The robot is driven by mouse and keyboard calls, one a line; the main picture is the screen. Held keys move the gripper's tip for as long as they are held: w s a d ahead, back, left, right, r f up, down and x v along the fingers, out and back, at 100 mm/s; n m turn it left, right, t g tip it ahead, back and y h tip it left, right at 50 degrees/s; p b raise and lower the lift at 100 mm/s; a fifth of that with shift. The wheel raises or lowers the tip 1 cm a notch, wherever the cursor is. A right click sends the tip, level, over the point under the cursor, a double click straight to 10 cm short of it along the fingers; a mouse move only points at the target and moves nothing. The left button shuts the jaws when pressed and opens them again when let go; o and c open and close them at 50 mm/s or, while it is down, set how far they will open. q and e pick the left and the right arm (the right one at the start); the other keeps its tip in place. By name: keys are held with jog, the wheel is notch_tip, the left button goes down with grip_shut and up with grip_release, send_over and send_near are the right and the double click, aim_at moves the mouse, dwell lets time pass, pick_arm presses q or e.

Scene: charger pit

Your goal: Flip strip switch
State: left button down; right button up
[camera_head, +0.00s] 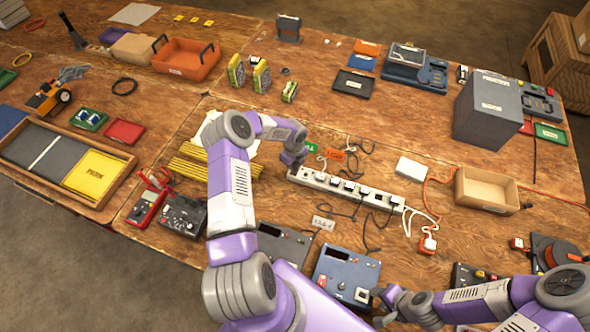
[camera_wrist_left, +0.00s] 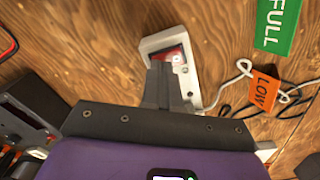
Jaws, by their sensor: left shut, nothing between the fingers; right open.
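The white power strip (camera_head: 345,186) lies on the wooden table, with several plugs in its sockets. In the left wrist view its end (camera_wrist_left: 158,42) shows a red rocker switch (camera_wrist_left: 172,54) in a dark recess. My left gripper (camera_head: 292,168) is shut and empty at the strip's left end. In the wrist view the left fingertips (camera_wrist_left: 168,72) are over or against the switch and partly hide it; I cannot tell whether they touch. Which way the switch is tipped is unclear. My right gripper (camera_head: 382,306) is open and empty near the table's front edge, away from the strip.
A green FULL tag (camera_wrist_left: 276,24) and an orange LOW tag (camera_wrist_left: 265,88) lie beside the strip with loose cables. A white box (camera_head: 411,169) and a cardboard tray (camera_head: 487,190) stand to the right. Blue panel devices (camera_head: 343,274) lie in front.

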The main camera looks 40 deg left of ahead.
pick_arm(q)
jog(key=shift+f, duration=0.3)
pick_arm(e)
jog(key=shift+f, duration=0.35)
pick_arm(q)
jog(key=shift+s+d+f+b, duration=0.15)
jog(key=shift+f+b, duration=0.15)
jog(key=shift+b, duration=0.4)
pick_arm(e)
jog(key=shift+s+d+f, duration=0.1)
jog(key=shift+d+f, duration=0.1)
jog(key=shift+f, duration=0.15)
pick_arm(q)
jog(key=shift+a+r+p, duration=0.15)
jog(key=shift+r+p, duration=0.3)
jog(key=shift+r, duration=0.25)
jog(key=shift+a+r+p, duration=0.1)
jog(key=shift+r+p, duration=0.3)
jog(key=shift+r, duration=0.25)
pick_arm(e)
jog(key=shift+a+r, duration=0.15)
jog(key=shift+r, duration=0.5)
pick_arm(q)
jog(key=shift+d+r+p, duration=0.1)
jog(key=shift+r+p, duration=1)
jog(key=shift+r, duration=0.95)
pick_arm(e)
jog(key=shift+r, duration=1.2)
